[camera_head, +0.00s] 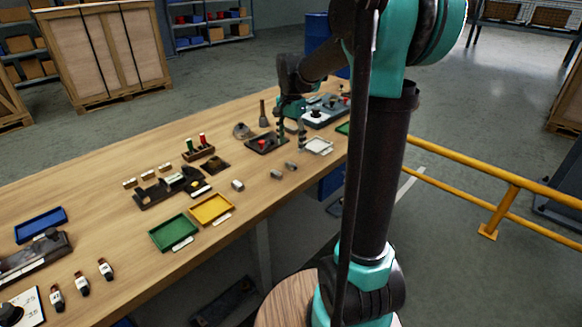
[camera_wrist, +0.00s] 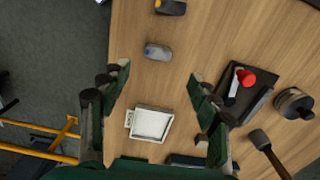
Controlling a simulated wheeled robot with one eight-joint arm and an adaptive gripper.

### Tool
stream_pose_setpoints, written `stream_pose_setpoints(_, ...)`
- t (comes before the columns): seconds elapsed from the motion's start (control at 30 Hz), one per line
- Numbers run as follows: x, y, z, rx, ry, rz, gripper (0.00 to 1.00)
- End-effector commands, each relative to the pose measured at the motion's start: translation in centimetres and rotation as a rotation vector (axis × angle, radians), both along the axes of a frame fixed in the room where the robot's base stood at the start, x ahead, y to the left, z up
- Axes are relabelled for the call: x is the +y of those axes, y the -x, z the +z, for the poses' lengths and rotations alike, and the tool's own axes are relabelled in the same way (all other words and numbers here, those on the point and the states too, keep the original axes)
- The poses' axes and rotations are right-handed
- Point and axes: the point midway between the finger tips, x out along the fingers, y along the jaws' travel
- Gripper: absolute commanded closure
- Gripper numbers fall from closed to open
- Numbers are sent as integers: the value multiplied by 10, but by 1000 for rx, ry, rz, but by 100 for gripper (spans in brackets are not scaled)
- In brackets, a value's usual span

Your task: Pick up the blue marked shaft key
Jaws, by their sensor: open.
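A small grey shaft key (camera_wrist: 158,51) with what looks like a bluish mark lies on the bench in the wrist view, just beyond my fingertips and apart from them. In the head view it appears to be the small grey block (camera_head: 291,165) near the bench's front edge. A second dark grey key (camera_wrist: 171,7) with a yellow mark is cut by the top edge of the wrist view. My gripper (camera_wrist: 157,78) is open and empty, its fingers spread either side of a white tray below. In the head view my gripper (camera_head: 291,136) hangs above the bench.
The white tray (camera_wrist: 138,136) lies near the bench edge. A dark holder with a red knob (camera_wrist: 245,77), a round metal part (camera_wrist: 294,103) and a dark-headed tool (camera_wrist: 261,141) lie to the right. A green tray (camera_head: 158,245) and a yellow tray (camera_head: 196,217) stand farther left. A yellow rail (camera_head: 480,175) is beyond the bench.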

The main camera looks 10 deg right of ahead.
Motion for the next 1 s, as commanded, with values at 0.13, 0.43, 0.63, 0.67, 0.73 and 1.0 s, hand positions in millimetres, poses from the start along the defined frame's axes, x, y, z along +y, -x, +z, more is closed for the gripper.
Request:
stream_pose_setpoints(0.13, 0, 0, -17, 0, 0, 0, 38)
stream_pose_setpoints(0.43, 1, 4, -42, 0, 0, 1, 38)
stream_pose_setpoints(0.63, 1, 6, -67, 0, 0, 1, 38)
stream_pose_setpoints(0.67, 1, 6, -69, 0, 0, 1, 38)
stream_pose_setpoints(0.73, 1, 6, -72, 0, 0, 1, 38)
stream_pose_setpoints(1.0, 1, 6, -73, 0, 0, 1, 43)
